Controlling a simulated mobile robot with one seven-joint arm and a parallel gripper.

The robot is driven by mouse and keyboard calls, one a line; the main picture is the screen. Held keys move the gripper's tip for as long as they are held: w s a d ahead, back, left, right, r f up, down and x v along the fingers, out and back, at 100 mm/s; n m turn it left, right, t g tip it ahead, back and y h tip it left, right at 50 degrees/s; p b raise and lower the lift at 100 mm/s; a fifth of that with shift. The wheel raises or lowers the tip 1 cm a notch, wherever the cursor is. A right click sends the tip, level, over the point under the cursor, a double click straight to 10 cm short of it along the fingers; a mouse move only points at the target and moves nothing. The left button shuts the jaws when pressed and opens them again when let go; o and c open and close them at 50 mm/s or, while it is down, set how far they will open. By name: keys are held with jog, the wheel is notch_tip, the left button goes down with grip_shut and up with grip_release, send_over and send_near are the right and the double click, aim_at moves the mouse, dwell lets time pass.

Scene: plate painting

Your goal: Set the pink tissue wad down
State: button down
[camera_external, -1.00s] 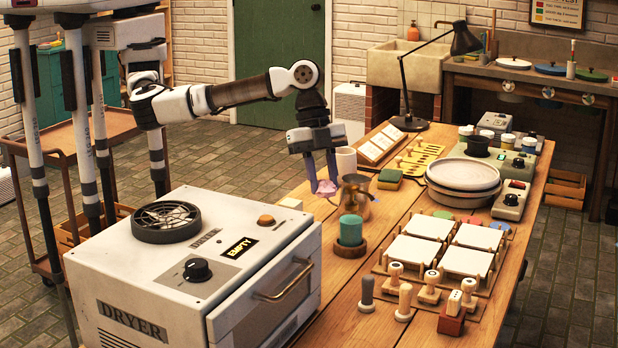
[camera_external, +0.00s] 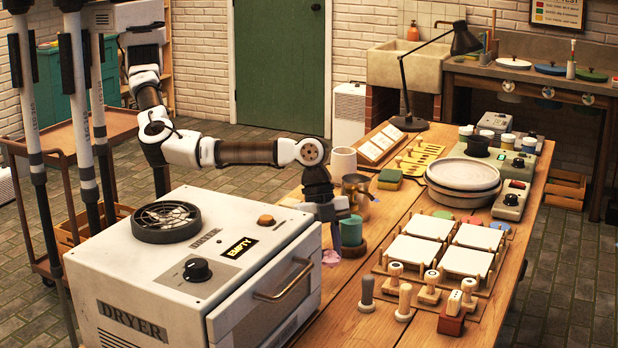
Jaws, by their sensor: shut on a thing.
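My gripper (camera_external: 334,246) points down between the white dryer and the green cup (camera_external: 351,231), which stands on a round wooden base (camera_external: 352,249). It is shut on the pink tissue wad (camera_external: 331,258), low at the table's left side. I cannot tell whether the wad touches the tabletop.
The white dryer (camera_external: 190,275) stands close on the left. A metal pitcher (camera_external: 356,187) and a white mug (camera_external: 343,161) are just behind. White tiles on wooden racks (camera_external: 440,250) and stamps are to the right. Bare table (camera_external: 340,310) lies in front.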

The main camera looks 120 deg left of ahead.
aim_at(327, 264)
jog(key=shift+f+p, duration=0.45)
jog(key=shift+f, duration=1.5)
jog(key=shift+f, duration=0.1)
jog(key=c, duration=1.1)
grip_release()
jog(key=b+v, duration=0.4)
jog(key=v, duration=0.8)
